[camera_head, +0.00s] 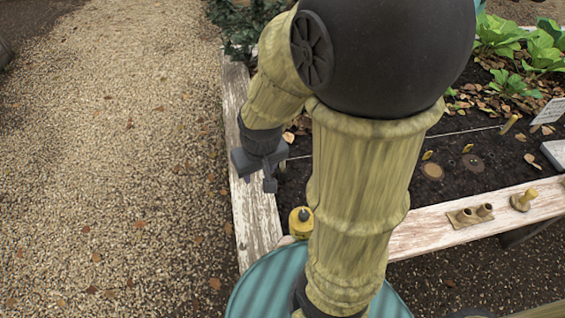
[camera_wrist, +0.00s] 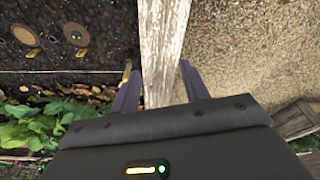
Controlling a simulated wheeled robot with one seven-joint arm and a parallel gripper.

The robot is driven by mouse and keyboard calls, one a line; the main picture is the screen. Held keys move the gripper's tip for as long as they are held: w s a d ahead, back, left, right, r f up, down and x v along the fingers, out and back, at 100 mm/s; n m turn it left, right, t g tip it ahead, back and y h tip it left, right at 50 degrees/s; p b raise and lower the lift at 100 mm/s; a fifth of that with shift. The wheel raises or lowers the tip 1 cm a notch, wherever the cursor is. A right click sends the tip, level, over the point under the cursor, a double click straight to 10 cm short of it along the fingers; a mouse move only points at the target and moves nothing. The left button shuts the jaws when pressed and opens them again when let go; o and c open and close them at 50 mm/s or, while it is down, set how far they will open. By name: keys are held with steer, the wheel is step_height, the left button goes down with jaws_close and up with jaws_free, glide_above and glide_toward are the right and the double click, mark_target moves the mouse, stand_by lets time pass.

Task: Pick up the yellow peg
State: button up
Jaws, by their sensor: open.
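A slanted yellow peg (camera_head: 510,124) stands in the dark soil of the raised bed, at the right end of a thin pale string. In the wrist view a small yellow piece (camera_wrist: 126,70) shows beside my left finger, where the string meets the bed edge; it is partly hidden, and I cannot tell if it is a second peg. My gripper (camera_head: 262,168) hangs above the left plank of the bed, far left of the slanted peg. In the wrist view its fingers (camera_wrist: 160,82) are apart, with only the plank below between them.
Two small yellow markers (camera_head: 427,155) (camera_head: 468,148) stand by round discs in the soil. The front plank (camera_head: 420,232) bears a double-cup holder (camera_head: 470,214) and a wooden knobbed piece (camera_head: 524,199). A yellow dark-topped item (camera_head: 300,222) sits near the corner. Leafy plants (camera_head: 520,50) grow behind; gravel (camera_head: 110,160) is open.

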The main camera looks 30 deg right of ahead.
steer(key=w+d+f+g+p, duration=0.1)
steer(key=w+d+f+p, duration=0.2)
steer(key=w+d, duration=0.4)
steer(key=w+d+f+g+p, duration=0.1)
steer(key=w+d+f+p, duration=0.3)
steer(key=w+d, duration=0.4)
steer(key=w, duration=0.2)
steer(key=shift+w+d+g+p, duration=0.15)
steer(key=shift+w+g+p, duration=0.15)
steer(key=shift+w, duration=0.1)
steer(key=b, duration=0.4)
glide_above(282, 165)
steer(key=w, duration=0.1)
steer(key=f, duration=1.2)
steer(key=shift+d+f, duration=0.15)
steer(key=shift+d, duration=0.25)
steer(key=f+b, duration=0.1)
steer(key=f, duration=0.4)
steer(key=shift+s+a+f+b, duration=0.1)
steer(key=shift+a+b, duration=0.1)
steer(key=shift+b, duration=0.15)
